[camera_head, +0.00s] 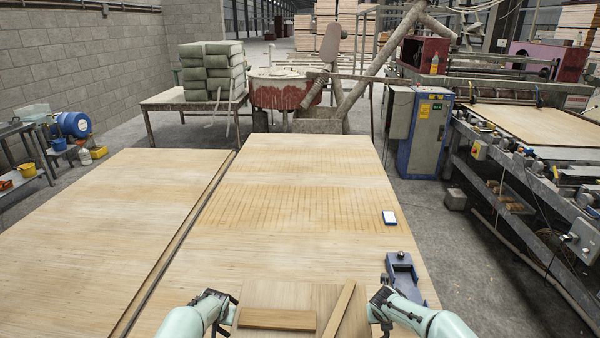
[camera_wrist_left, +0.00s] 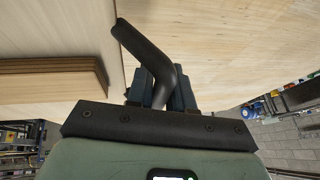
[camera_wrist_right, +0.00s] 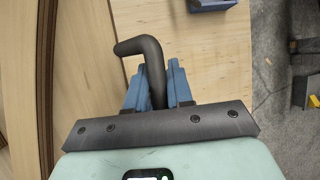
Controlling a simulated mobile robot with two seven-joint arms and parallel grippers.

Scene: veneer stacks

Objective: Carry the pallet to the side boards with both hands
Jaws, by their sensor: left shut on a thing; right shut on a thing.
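The wooden pallet (camera_head: 280,293) is at the bottom middle of the head view, over the near end of the veneer stack. A short stack of boards (camera_head: 277,320) and a slanted strip (camera_head: 339,312) lie on it. My left gripper (camera_head: 231,302) is at its left side, with blue fingers shut on a black bent handle (camera_wrist_left: 150,50). My right gripper (camera_head: 376,303) is at its right side, shut on a similar handle (camera_wrist_right: 143,45). The near edge of the pallet is cut off by the frame. I cannot tell whether it touches the veneer below.
A wide veneer stack (camera_head: 285,245) extends ahead, beside another one (camera_head: 90,225) on the left. A blue tool (camera_head: 402,278) sits close to my right gripper. A blue cabinet (camera_head: 425,140) stands back right.

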